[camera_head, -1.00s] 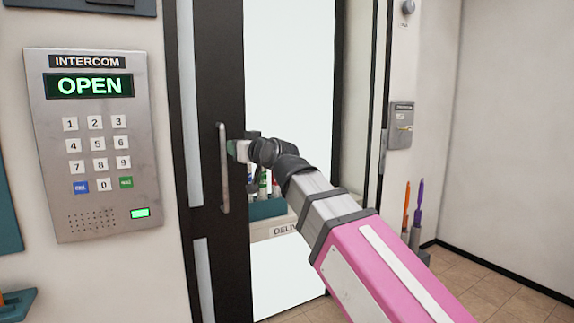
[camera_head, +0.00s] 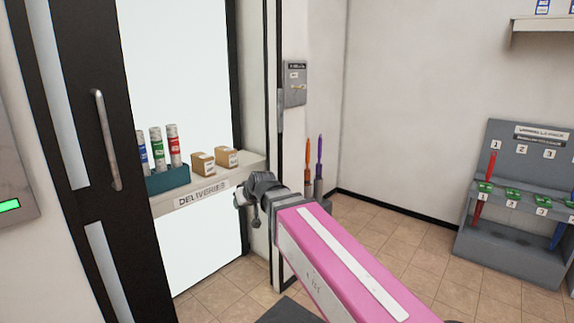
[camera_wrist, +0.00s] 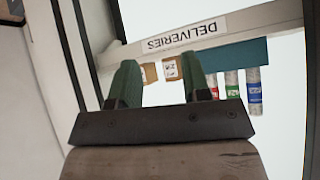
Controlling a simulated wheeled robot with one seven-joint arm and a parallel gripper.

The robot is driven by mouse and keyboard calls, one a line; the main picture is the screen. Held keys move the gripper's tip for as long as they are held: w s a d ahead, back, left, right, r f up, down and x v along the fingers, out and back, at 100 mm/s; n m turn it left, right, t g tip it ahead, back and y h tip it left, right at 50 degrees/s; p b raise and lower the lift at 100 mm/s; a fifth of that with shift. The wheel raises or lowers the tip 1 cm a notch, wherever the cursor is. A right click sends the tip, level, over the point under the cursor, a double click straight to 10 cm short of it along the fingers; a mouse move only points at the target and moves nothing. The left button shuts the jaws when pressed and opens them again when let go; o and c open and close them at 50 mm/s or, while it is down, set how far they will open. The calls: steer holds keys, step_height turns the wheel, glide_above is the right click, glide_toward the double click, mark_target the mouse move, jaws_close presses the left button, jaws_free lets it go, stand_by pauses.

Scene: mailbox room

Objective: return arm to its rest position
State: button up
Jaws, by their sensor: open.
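My arm (camera_head: 345,262), with its pink link, reaches in from the lower right in the head view. My gripper (camera_head: 240,198) is small there, in front of the deliveries shelf, and its jaws are partly hidden by the wrist. In the wrist view my gripper (camera_wrist: 161,82) shows two green fingers spread apart with nothing between them. The dark-framed door (camera_head: 85,130) with its long metal handle (camera_head: 106,140) stands to the left, clear of my gripper.
The deliveries shelf (camera_head: 203,197) holds three capped tubes in a teal tray (camera_head: 168,181) and two small boxes (camera_head: 204,164). A grey wall box (camera_head: 295,83) hangs right of the doorway. A numbered grey rack (camera_head: 515,250) stands far right. Tiled floor between is clear.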

steer(key=s+d+f+m+g+h, duration=0.2)
steer(key=d+f+m+g+h, duration=0.15)
steer(key=d+f, duration=1.5)
steer(key=s+d+f+m+g+h, duration=0.1)
steer(key=s+d+f, duration=0.3)
steer(key=d, duration=0.4)
steer(key=s+d+f+m+g+h, duration=0.1)
steer(key=s+d+f+m+g, duration=0.1)
steer(key=d, duration=0.5)
step_height(320, 180, down, 3)
steer(key=shift+s+d+r+g, duration=0.1)
steer(key=shift+s+d+g, duration=0.3)
steer(key=shift+s, duration=0.5)
